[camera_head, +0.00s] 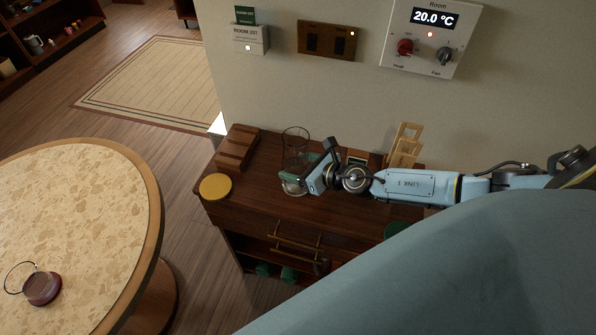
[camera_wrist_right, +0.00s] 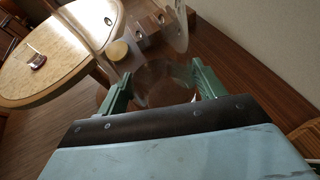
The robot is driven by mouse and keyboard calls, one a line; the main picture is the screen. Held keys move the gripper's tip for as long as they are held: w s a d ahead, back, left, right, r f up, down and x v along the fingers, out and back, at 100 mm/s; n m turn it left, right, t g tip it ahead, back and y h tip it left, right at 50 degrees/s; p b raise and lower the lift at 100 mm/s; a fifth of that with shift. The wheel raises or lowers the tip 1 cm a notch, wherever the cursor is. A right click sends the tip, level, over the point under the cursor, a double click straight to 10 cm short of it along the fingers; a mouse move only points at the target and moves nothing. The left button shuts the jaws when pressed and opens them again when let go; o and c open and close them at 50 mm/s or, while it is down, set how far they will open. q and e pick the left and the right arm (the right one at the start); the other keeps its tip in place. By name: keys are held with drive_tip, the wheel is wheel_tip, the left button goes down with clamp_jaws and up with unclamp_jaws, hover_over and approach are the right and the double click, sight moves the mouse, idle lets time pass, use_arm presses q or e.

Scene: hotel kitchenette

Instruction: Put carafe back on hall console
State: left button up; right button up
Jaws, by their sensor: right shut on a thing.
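The clear glass carafe (camera_head: 295,142) is over the dark wooden hall console (camera_head: 345,212), near its back left part. It looks roughly upright; I cannot tell whether its base touches the console top. My right gripper (camera_head: 305,176) is shut on the carafe, its green fingers on either side of the glass. In the right wrist view the carafe (camera_wrist_right: 165,88) shows between the two fingertips (camera_wrist_right: 163,84), with its lower part hidden behind the gripper body. My left gripper is not in view.
A yellow disc (camera_head: 215,187) lies at the console's left front corner, before a brown wooden rack (camera_head: 237,148). A light wooden stand (camera_head: 404,146) is at the back right. A round table (camera_head: 75,205) stands left. The wall (camera_head: 300,90) rises close behind the console.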

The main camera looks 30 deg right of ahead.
drive_tip(key=shift+w+f, duration=0.1)
drive_tip(key=shift+f, duration=0.05)
drive_tip(key=shift+f, duration=0.15)
drive_tip(key=o, duration=1.6)
drive_tip(key=shift+f, duration=0.1)
drive_tip(key=shift+r, duration=0.2)
drive_tip(key=v, duration=1.2)
drive_tip(key=shift+b, duration=0.3)
